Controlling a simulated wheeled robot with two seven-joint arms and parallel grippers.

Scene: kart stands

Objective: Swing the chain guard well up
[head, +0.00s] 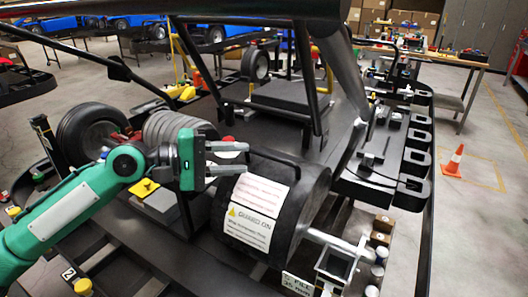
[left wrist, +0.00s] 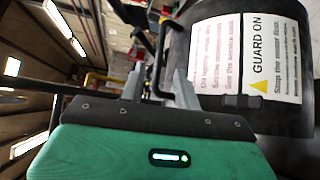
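The chain guard (head: 310,200) is a black rounded cover with white labels, one reading GUARD ON. It sits low over the axle, in its lowered position. A thin black bar handle (head: 285,157) runs along its top. The guard's labelled face also shows in the left wrist view (left wrist: 210,60). My left gripper (head: 245,159) is open at the handle's left end, fingers pointing right. In the left wrist view, the handle (left wrist: 160,60) appears between the two fingers (left wrist: 158,75); I cannot tell whether they touch it. My right gripper is not in view.
A black kart frame tube (head: 300,75) rises behind the guard. A tool tray (head: 385,150) lies to its right and a wheel (head: 90,130) to the left. A ribbed grey cylinder (head: 175,130) stands behind my left gripper. Open floor with an orange cone (head: 454,162) lies far right.

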